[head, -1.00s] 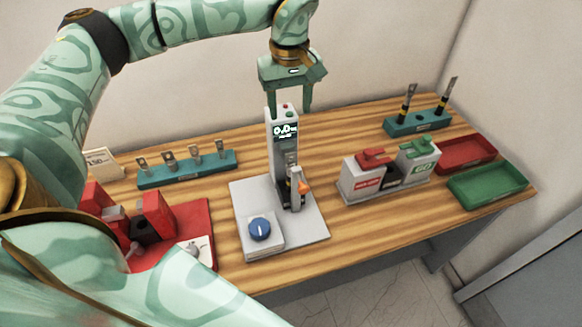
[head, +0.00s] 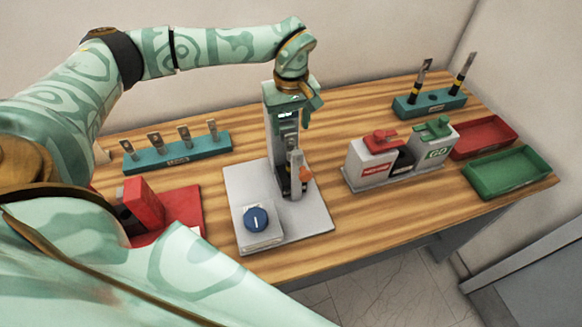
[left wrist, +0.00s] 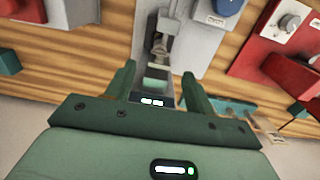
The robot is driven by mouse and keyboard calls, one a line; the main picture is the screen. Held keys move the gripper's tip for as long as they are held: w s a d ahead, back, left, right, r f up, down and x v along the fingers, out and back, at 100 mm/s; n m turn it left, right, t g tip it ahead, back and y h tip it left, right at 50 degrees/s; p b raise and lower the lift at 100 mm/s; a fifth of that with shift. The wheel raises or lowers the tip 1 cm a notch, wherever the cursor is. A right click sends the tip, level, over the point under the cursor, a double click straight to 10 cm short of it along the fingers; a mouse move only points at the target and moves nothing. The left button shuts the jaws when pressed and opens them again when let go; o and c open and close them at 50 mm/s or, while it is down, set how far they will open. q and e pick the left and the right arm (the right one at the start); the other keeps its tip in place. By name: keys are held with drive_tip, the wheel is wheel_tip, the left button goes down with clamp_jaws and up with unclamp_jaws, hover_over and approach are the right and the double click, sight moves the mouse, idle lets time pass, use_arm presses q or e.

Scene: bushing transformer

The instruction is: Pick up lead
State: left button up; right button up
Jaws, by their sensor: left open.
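I cannot tell for sure which item is the lead. Two dark upright pieces with yellow bands (head: 417,80) (head: 462,75) stand in a teal holder (head: 429,104) at the back right. Several short metal-topped pieces (head: 183,136) stand in a teal rack (head: 178,154) at the back left. My left gripper (head: 295,112) is over the top of the grey upright tester (head: 287,150), partly hiding it. In the left wrist view, my left gripper (left wrist: 160,88) is open, its fingers spread to either side of the tester's column. Nothing is held. My right gripper is out of view.
The tester's pale base carries a blue knob (head: 256,219). A red fixture (head: 145,203) is at left, partly hidden by my arm. A box with red and green switches (head: 378,160), a red tray (head: 483,137) and a green tray (head: 508,172) are at right. Bare wood lies between.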

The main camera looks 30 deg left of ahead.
sight(291, 141)
use_arm(q)
drive_tip(key=shift+w+f, duration=0.1)
drive_tip(key=shift+f, duration=0.7)
wheel_tip(291, 141, down, 5)
drive_tip(key=shift+f, duration=0.1)
clamp_jaws()
